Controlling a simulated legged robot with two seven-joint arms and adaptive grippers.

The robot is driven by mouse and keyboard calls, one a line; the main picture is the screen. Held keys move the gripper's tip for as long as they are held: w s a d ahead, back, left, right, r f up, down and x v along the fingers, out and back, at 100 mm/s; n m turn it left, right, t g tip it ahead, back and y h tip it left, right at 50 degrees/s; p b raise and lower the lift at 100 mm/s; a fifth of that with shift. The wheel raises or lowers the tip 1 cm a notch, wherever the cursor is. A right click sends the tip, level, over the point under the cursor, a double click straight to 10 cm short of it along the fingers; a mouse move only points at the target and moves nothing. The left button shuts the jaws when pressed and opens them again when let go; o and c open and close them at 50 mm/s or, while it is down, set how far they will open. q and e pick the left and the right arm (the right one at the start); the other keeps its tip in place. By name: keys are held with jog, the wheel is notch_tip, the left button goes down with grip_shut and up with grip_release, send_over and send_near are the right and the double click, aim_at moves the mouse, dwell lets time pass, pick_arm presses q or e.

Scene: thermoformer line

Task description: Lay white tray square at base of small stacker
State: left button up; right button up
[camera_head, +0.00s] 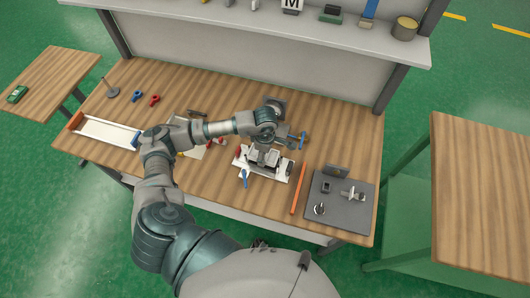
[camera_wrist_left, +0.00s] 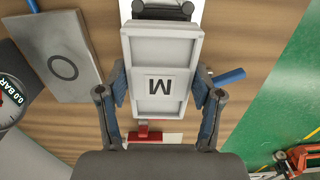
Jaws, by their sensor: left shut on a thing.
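The white tray (camera_wrist_left: 170,103), a pale shallow box with a black M label, lies between both fingers of my left gripper (camera_wrist_left: 160,88) in the left wrist view. The gripper is shut on its long sides. In the head view my left gripper (camera_head: 264,148) is over a white base plate (camera_head: 248,166), and the tray is mostly hidden under it. The plate bears a red part (camera_wrist_left: 145,133) at one end and a dark part (camera_wrist_left: 160,10) at the other. I cannot tell if the tray touches the plate, nor which fixture is the small stacker. My right gripper is not in view.
A grey plate with a ring mark (camera_wrist_left: 62,55) and a gauge (camera_wrist_left: 10,98) lie beside the tray. A blue-handled tool (camera_head: 244,177) is close in front. An orange bar (camera_head: 298,189) and a dark grey board (camera_head: 338,213) are to the right. Bare wood shows front left.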

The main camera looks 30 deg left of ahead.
pick_arm(q)
jog(key=shift+f+b, duration=1.15)
jog(key=shift+f, duration=0.25)
jog(key=o, duration=1.6)
jog(key=shift+r, duration=0.15)
notch_tip(320, 180, up, 12)
jog(key=shift+f, duration=0.15)
